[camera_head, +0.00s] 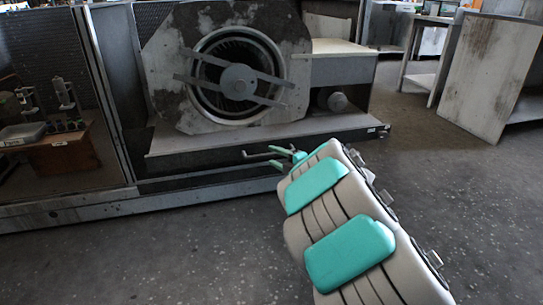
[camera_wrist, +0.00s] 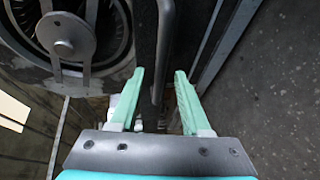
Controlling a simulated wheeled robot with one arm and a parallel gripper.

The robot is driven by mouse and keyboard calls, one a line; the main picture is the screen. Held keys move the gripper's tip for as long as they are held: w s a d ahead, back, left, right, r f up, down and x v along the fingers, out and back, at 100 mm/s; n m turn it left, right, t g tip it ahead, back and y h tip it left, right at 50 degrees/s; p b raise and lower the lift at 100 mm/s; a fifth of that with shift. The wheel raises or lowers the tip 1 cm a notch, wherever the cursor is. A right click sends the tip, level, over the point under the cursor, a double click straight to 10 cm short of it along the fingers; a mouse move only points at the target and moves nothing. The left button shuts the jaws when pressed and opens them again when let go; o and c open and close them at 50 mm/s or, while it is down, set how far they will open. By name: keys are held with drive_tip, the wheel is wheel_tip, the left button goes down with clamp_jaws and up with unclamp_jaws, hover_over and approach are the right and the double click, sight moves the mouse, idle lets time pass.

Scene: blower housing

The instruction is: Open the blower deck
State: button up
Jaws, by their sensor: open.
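The blower deck (camera_head: 210,138) is a flat grey shelf under the blower and looks shut, though I cannot tell for sure. A bent metal handle (camera_head: 256,154) sticks out at its front in the head view. The handle (camera_wrist: 165,45) is a dark bar in the wrist view, its rounded end showing between my fingers. My gripper (camera_head: 287,157) has teal fingers and is beside the handle. In the wrist view my gripper (camera_wrist: 160,75) is open, one finger on each side of the bar, with gaps. I cannot tell whether they touch.
The round blower (camera_head: 238,80) with crossed metal struts stands above the deck. A mesh-fronted cabinet (camera_head: 55,95) with a wooden box (camera_head: 62,150) is at the left. A worn bench (camera_head: 490,75) stands at the right. The floor (camera_head: 440,210) in front is clear.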

drive_tip(key=v, duration=0.5)
drive_tip(key=shift+s, duration=0.1)
drive_tip(key=shift+d, duration=0.1)
